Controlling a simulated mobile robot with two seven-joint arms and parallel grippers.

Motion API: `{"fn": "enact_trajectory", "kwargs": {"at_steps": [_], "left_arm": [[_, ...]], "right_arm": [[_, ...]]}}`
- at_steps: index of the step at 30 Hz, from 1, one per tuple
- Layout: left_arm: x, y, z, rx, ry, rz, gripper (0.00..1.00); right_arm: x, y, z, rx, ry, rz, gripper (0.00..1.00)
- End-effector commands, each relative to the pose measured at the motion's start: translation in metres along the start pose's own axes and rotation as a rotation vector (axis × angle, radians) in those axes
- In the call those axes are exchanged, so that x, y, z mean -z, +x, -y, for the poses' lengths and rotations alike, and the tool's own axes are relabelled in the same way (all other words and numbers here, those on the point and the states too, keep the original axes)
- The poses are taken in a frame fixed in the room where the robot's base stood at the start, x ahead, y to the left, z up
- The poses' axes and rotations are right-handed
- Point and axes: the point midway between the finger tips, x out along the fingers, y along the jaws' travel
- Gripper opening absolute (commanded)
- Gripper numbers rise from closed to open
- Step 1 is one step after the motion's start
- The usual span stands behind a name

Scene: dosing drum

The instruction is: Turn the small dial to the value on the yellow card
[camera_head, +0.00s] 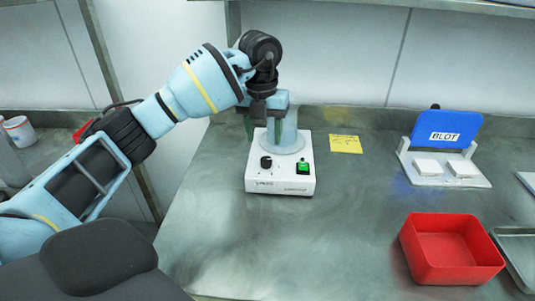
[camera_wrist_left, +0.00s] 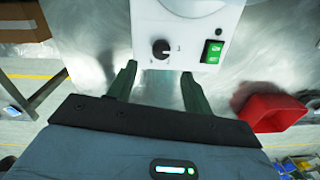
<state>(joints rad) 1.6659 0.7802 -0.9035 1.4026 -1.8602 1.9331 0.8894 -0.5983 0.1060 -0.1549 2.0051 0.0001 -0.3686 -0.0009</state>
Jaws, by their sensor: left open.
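The small black dial (camera_head: 266,162) sits on the front left of a white device (camera_head: 262,185), with a translucent round drum (camera_head: 290,138) on top. The dial (camera_wrist_left: 160,48) also shows in the left wrist view, with a pale pointer mark. The yellow card (camera_head: 346,144) lies on the bench right of the device; its writing is too small to read. My left gripper (camera_head: 266,122) is above the rear of the device, open and empty. In the left wrist view its green fingers (camera_wrist_left: 158,84) are apart, and the dial lies beyond their tips. My right gripper is not in view.
A green switch (camera_head: 303,168) is right of the dial. A white stand with a blue BLOT panel (camera_head: 447,130) is at the right. A red bin (camera_head: 450,265) stands at the front right beside a metal tray (camera_head: 520,250). The bench in front of the device is clear.

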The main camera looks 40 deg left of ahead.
Motion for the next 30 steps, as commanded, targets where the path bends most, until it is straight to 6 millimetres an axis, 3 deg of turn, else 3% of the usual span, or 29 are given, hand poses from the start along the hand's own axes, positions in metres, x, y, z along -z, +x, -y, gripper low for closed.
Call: {"fn": "enact_trajectory", "kwargs": {"at_steps": [9, 15, 26, 30], "left_arm": [[0.001, 0.047, 0.0, -0.001, 0.001, -0.003, 0.5], [0.0, 0.067, 0.0, -0.001, 0.001, -0.001, 0.5], [0.0, 0.073, 0.0, 0.0, 0.001, 0.0, 0.5], [0.0, 0.072, 0.0, 0.0, 0.001, 0.0, 0.35]], "right_arm": [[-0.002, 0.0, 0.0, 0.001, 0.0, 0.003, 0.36], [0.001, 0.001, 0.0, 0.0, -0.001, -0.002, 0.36], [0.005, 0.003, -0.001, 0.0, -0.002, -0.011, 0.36], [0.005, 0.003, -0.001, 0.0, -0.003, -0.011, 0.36]]}}
